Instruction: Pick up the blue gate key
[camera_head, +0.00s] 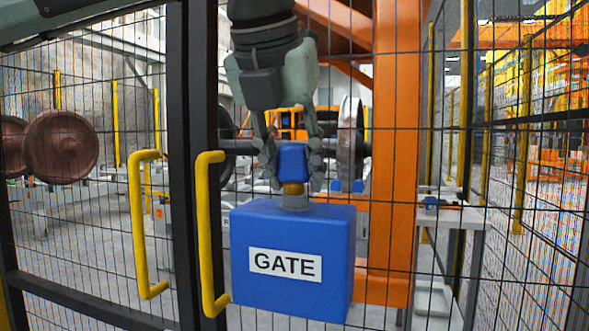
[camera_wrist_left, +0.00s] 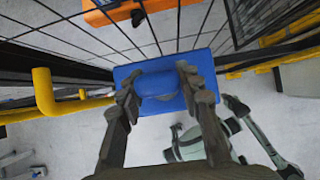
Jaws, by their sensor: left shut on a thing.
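The blue gate key (camera_head: 292,158) stands upright above the blue box labelled GATE (camera_head: 335,245). A brass-coloured part shows below its blue head, over a grey metal socket (camera_head: 295,203) on the box top. I cannot tell whether the key is still seated in the socket. My left gripper (camera_head: 293,172) comes down from above and is shut on the key's blue head, one finger on each side. In the left wrist view the key (camera_wrist_left: 160,84) lies between the fingers of my left gripper (camera_wrist_left: 157,82), with the box behind it.
Yellow handles (camera_head: 205,235) on the dark-framed mesh gate stand just left of the box. An orange post (camera_head: 398,150) rises behind it. Wire mesh spans the scene. A grey stand (camera_head: 455,215) with a small blue item is at right.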

